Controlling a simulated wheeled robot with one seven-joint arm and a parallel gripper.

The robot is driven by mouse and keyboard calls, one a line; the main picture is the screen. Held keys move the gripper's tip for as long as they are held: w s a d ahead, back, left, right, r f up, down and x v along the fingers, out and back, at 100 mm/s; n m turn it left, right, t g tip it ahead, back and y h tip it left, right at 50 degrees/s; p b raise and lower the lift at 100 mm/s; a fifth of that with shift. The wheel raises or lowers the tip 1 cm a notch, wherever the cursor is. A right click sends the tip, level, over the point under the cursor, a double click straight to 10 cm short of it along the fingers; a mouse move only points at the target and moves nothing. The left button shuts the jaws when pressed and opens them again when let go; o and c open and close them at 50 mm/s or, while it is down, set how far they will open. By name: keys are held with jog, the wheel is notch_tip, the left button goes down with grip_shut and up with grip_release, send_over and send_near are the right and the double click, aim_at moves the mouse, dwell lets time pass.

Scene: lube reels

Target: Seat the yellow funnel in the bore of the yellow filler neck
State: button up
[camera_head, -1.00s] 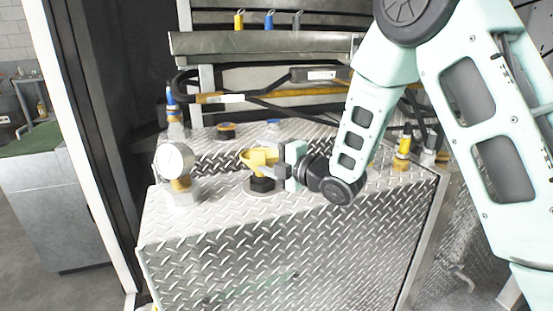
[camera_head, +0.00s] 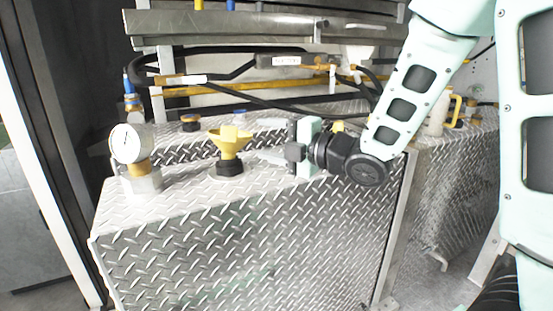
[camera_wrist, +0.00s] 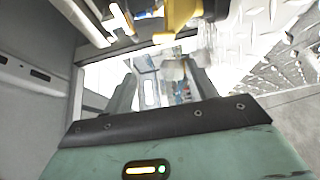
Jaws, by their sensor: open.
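The yellow funnel (camera_head: 230,142) stands upright, wide end up, with its narrow end in a black collar (camera_head: 229,168) on the tread-plate box top. The collar hides the lower tip, and I cannot make out a yellow neck under it or how deep the funnel sits. My gripper (camera_head: 268,154) is open and empty, just right of the funnel and apart from it. In the wrist view a yellow part, likely the funnel (camera_wrist: 182,14), shows at the top edge, beyond the open fingers (camera_wrist: 160,85).
A pressure gauge (camera_head: 128,143) on a metal block stands left of the funnel. A dark cap with an orange ring (camera_head: 190,122) and a blue-topped fitting (camera_head: 238,113) sit behind. Hoses and a rail (camera_head: 220,22) run along the back. The front of the box top (camera_head: 190,195) is bare.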

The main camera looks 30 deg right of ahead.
jog(key=shift+s+d+b, duration=0.35)
jog(key=shift+s+b, duration=0.2)
jog(key=shift+b, duration=0.45)
jog(key=s+a+f+m+g+h, duration=0.55)
jog(key=a+f+m, duration=0.3)
jog(key=f, duration=0.25)
jog(key=s+a+f+m+g+h, duration=0.1)
jog(key=s+m+g, duration=0.3)
jog(key=s, duration=0.7)
jog(key=s+a+f+m+g+h, duration=0.2)
jog(key=s+f+m+g, duration=0.2)
jog(key=s, duration=0.7)
jog(key=shift+a+f+g, duration=0.2)
jog(key=shift+f+g, duration=0.05)
jog(key=shift+g, duration=0.6)
